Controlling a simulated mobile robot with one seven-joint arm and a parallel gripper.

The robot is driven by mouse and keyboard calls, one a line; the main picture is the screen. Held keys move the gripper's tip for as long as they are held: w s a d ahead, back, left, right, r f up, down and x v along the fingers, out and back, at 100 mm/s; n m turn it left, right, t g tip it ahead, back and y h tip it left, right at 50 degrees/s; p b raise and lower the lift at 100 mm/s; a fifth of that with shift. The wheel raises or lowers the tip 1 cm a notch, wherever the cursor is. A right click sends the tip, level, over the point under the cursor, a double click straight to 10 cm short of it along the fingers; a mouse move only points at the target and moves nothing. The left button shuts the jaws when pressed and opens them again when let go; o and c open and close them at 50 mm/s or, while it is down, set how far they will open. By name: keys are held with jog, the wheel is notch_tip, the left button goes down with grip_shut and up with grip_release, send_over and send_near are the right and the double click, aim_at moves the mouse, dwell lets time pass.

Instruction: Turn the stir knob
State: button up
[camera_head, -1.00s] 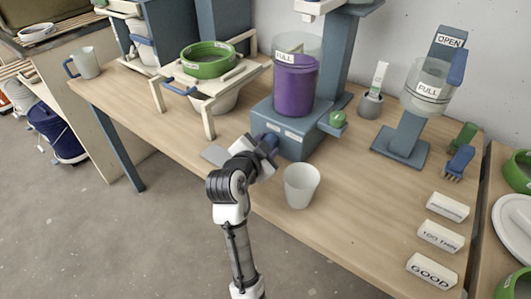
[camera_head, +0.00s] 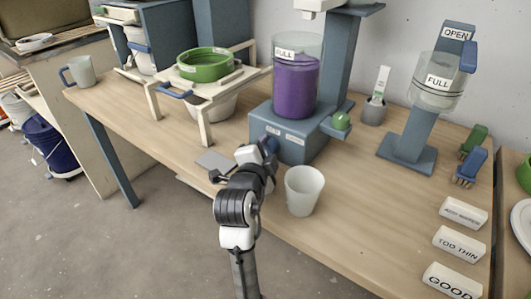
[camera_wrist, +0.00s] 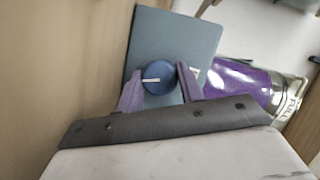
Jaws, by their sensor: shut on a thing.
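The stir knob (camera_wrist: 158,78) is a round blue knob with a white pointer line, on the front of a blue-grey mixer base (camera_wrist: 185,35). In the wrist view my gripper (camera_wrist: 160,73) has one finger on either side of the knob and is shut on it. The pointer lies nearly level in that view. In the head view the mixer base (camera_head: 308,148) carries a clear bucket of purple glaze (camera_head: 295,88) marked FULL. My gripper (camera_head: 268,146) reaches its front face there and mostly hides the knob (camera_head: 271,142).
A white cup (camera_head: 303,192) stands close to the right of my gripper. A green knob (camera_head: 341,121) sticks out at the base's right side. A stand with a green ring (camera_head: 206,65) is at left. Label blocks (camera_head: 459,244) lie at the right.

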aim_at(266, 148)
dwell(0.3)
jog(key=o, duration=1)
jog(key=shift+s, duration=0.15)
jog(key=shift+s+a, duration=0.15)
jog(key=shift+s, duration=0.15)
jog(key=p+v, duration=0.2)
jog(key=v, duration=0.1)
jog(key=p+v, duration=0.1)
jog(key=shift+s+r+p, duration=0.1)
jog(key=shift+r+p, duration=0.25)
jog(key=shift+p, duration=0.05)
jog(key=s+p, duration=0.1)
jog(key=p, duration=0.3)
jog(key=shift+s+a+r, duration=0.1)
jog(key=shift+s+a, duration=0.05)
jog(key=shift+s, duration=0.05)
jog(key=shift+s+a+p, duration=0.15)
jog(key=shift+s+p, duration=0.3)
jog(key=shift+p, duration=0.7)
